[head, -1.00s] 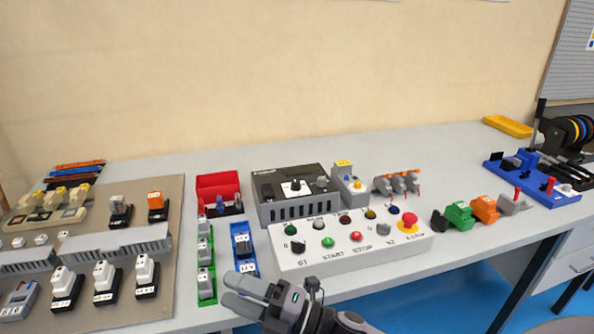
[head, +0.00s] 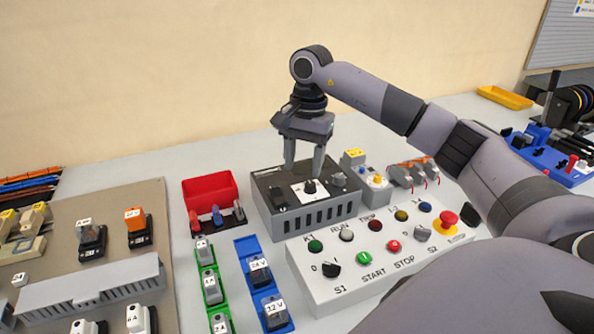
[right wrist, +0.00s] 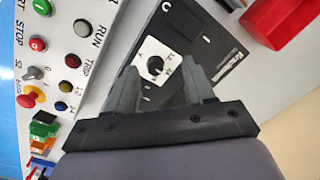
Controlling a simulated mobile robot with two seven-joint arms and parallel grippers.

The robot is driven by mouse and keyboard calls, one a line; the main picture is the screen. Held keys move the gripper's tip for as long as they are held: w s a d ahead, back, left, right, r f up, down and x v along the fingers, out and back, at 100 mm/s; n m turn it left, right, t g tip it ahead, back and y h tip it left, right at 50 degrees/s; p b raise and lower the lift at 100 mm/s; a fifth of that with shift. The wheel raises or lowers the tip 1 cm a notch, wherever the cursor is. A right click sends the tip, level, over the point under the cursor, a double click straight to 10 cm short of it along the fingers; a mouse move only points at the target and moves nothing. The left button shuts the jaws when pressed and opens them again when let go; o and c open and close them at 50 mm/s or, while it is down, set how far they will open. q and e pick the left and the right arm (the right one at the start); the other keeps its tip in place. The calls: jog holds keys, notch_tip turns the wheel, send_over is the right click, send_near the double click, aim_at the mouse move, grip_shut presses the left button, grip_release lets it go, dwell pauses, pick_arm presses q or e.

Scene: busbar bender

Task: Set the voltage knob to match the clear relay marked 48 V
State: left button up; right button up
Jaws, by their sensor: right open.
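The voltage knob (head: 310,187) is a small black dial on a white plate, on top of a dark-topped grey box (head: 300,215). My right gripper (head: 304,168) is open, pointing down over the knob with a finger to each side. In the right wrist view the knob (right wrist: 155,66) lies between the open fingers (right wrist: 160,72); contact cannot be told. A clear-cased relay (head: 90,240) stands on the beige board; its label is too small to read. Relays marked 24 V (head: 259,270) and 12 V (head: 275,312) sit in a blue rail. My left gripper is not in view.
A white button panel (head: 370,265) with a red emergency stop stands in front of the box. A red bin (head: 208,188) is to its left. A grey device (head: 376,190) stands close on its right. An orange relay (head: 135,232) is on the board.

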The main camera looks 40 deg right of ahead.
aim_at(310, 184)
jog(key=shift+d+r+h, duration=0.3)
jog(key=shift+d+r, duration=0.2)
jog(key=shift+d, duration=0.6)
notch_tip(310, 184, down, 7)
jog(key=shift+r, duration=0.1)
jog(key=shift+c, duration=0.3)
grip_shut()
